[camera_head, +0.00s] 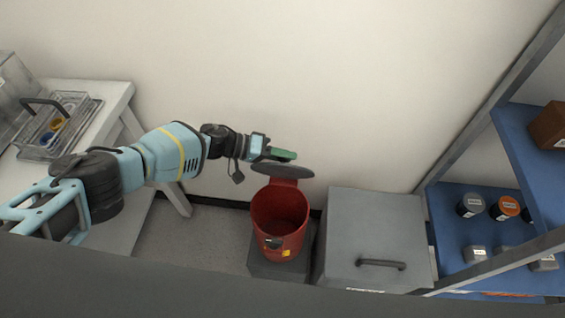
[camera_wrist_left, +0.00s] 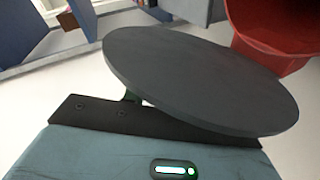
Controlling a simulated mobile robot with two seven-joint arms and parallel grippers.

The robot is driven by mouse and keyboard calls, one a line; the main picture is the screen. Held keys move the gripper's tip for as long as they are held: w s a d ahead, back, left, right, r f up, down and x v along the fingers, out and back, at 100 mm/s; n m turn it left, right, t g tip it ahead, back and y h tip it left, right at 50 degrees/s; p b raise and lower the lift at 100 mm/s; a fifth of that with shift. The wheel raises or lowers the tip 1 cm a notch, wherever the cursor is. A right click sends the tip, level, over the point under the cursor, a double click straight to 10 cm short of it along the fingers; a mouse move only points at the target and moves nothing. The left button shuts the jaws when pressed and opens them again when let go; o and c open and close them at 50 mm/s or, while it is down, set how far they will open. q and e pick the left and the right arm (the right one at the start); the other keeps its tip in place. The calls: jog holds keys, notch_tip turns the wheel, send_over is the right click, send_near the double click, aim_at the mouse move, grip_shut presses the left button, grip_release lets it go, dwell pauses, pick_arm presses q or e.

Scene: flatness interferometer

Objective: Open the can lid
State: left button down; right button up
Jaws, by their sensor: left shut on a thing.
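The red can (camera_head: 281,222) stands open on a low dark grey block, and I can see into its inside. Its round dark grey lid (camera_head: 283,170) is raised at the back of the can's mouth. My left gripper (camera_head: 284,155) is at the lid's upper left side, shut on the lid. In the left wrist view the lid (camera_wrist_left: 200,80) lies across the gripper's front and hides most of the fingers. The red can (camera_wrist_left: 275,28) shows at the upper right there. My right gripper is in neither view.
A grey box (camera_head: 375,225) with a dark handle stands close to the right of the can. A blue shelf rack (camera_head: 455,235) with several jars is at the far right. A white table (camera_head: 115,97) with a clear tray is at the left. The wall is close behind the can.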

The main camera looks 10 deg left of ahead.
pick_arm(q)
jog(key=shift+w+n+g+b, duration=0.3)
jog(key=shift+w+n, duration=0.1)
jog(key=shift+w, duration=0.2)
jog(key=c, duration=1.1)
grip_release()
jog(key=shift+c, duration=0.2)
jog(key=p+v, duration=0.1)
jog(key=v, duration=0.6)
jog(key=shift+a+r, duration=0.15)
jog(key=shift+a, duration=0.2)
jog(key=shift+s, duration=0.1)
